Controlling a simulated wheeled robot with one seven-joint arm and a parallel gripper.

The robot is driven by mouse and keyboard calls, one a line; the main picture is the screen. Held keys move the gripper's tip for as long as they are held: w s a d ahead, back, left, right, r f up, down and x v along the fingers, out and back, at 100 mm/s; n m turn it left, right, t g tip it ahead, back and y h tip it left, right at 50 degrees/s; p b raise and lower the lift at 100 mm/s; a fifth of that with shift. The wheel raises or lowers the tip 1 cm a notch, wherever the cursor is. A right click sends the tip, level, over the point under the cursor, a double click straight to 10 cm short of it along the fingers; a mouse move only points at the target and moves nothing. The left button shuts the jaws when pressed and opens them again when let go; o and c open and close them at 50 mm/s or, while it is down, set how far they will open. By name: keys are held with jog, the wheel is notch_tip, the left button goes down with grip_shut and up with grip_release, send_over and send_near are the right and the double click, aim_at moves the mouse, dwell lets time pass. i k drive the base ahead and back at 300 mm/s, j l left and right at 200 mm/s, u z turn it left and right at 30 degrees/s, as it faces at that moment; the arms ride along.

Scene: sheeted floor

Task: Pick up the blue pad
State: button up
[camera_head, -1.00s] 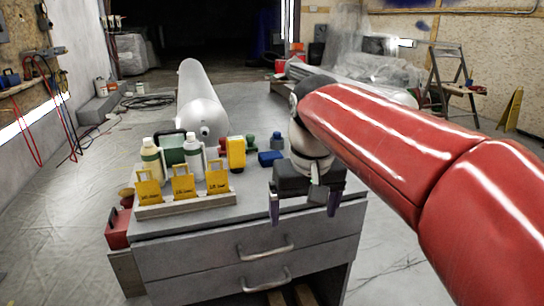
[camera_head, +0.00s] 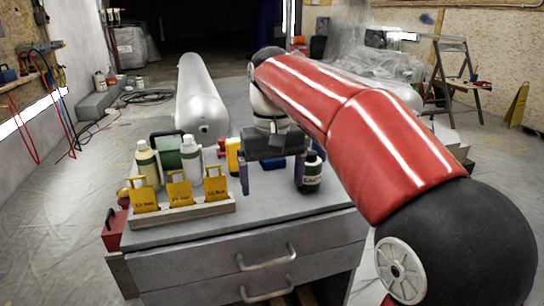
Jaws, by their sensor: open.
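The blue pad (camera_head: 281,163) lies on the grey cabinet top, partly hidden behind my gripper. Only a strip of it shows below the dark gripper body. My gripper (camera_head: 271,175) is open and empty, with its two fingers pointing down to the left and right of the pad in the picture. It appears to be above the cabinet top, on the near side of the pad. I cannot tell the exact height.
A dark labelled bottle (camera_head: 312,173) stands close beside the right finger. A yellow container (camera_head: 233,157) stands near the left finger. A rack (camera_head: 188,214) with yellow cards and several bottles stand left. The front cabinet top (camera_head: 285,205) is clear.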

aim_at(278, 162)
jog(key=i, duration=0.85)
